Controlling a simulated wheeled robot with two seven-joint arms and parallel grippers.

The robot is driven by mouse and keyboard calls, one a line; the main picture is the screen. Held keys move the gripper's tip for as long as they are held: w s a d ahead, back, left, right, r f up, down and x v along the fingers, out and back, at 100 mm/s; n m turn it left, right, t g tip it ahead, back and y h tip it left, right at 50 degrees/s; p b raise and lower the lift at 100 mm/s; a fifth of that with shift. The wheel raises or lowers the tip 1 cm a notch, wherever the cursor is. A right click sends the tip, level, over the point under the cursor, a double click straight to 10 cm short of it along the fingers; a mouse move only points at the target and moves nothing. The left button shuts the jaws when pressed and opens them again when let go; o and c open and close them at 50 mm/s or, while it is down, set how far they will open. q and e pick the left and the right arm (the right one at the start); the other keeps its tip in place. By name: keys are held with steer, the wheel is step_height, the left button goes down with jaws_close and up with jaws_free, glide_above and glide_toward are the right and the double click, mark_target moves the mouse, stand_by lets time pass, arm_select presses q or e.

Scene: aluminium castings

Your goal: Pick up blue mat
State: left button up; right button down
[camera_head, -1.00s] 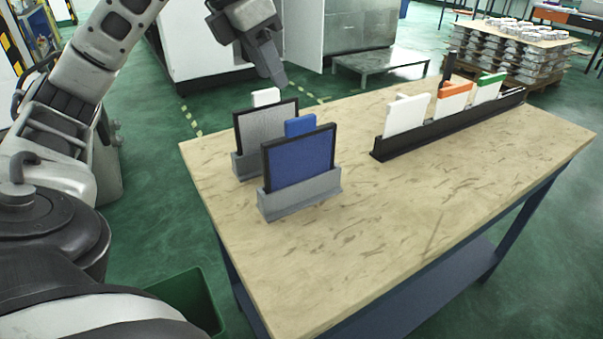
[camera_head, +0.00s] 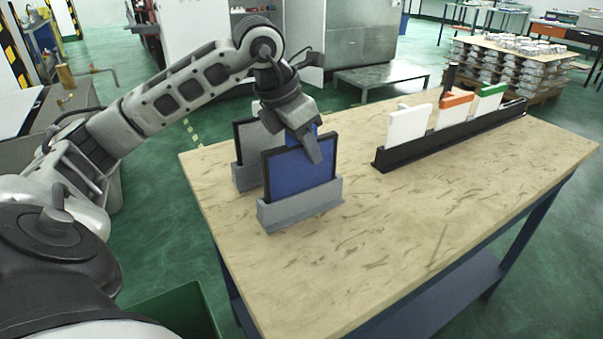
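The blue mat (camera_head: 290,175), a flat blue panel with a dark border, stands upright in a grey slotted holder (camera_head: 300,207) near the table's left edge. My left gripper (camera_head: 309,145) is over the mat's top edge, with a finger hanging in front of its upper right part. The other finger is not clear, so I cannot tell whether it is open or touching the mat. A smaller blue piece (camera_head: 291,137) shows partly behind the gripper. My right gripper is not in view.
A grey panel (camera_head: 245,140) in a second holder stands behind the blue mat. A black rack (camera_head: 450,133) at the back right holds a white panel (camera_head: 408,126), an orange-topped one (camera_head: 457,99) and a green-topped one (camera_head: 492,90). The table's front (camera_head: 400,240) is clear.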

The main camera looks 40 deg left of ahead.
arm_select(q)
steer(key=shift+f, duration=0.2)
jaws_close()
steer(key=shift+r, duration=0.1)
